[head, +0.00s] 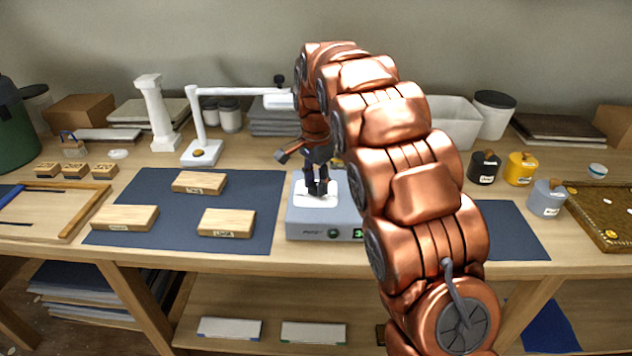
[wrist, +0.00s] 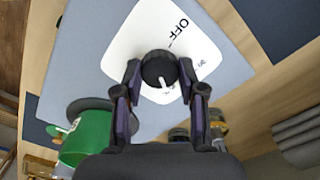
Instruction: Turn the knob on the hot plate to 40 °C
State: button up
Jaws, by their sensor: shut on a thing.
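The hot plate (head: 299,222) is a grey box with a white top panel, standing on the table in the head view, partly hidden behind my arm. In the wrist view its grey top (wrist: 85,62) carries a white dial panel (wrist: 125,45) with "OFF" and small marks. The black round knob (wrist: 160,66) has a white pointer line, which points down and slightly right in that view, away from "OFF". My gripper (head: 318,188) reaches down onto the panel. Its two fingers (wrist: 160,80) are closed around the knob from both sides. The number by the pointer is not readable.
Wooden blocks (head: 200,182) lie on a blue mat (head: 180,238) to the left. A white stand (head: 201,150) with a horizontal arm is behind. Black, yellow and grey pots (head: 547,198) stand to the right. A green item (wrist: 88,138) is near my gripper in the wrist view.

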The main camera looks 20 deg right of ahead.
aim_at(316, 185)
dwell(0.4)
jog(key=o, duration=1.1)
jog(key=shift+o, duration=0.2)
notch_tip(316, 185, up, 12)
dwell(0.4)
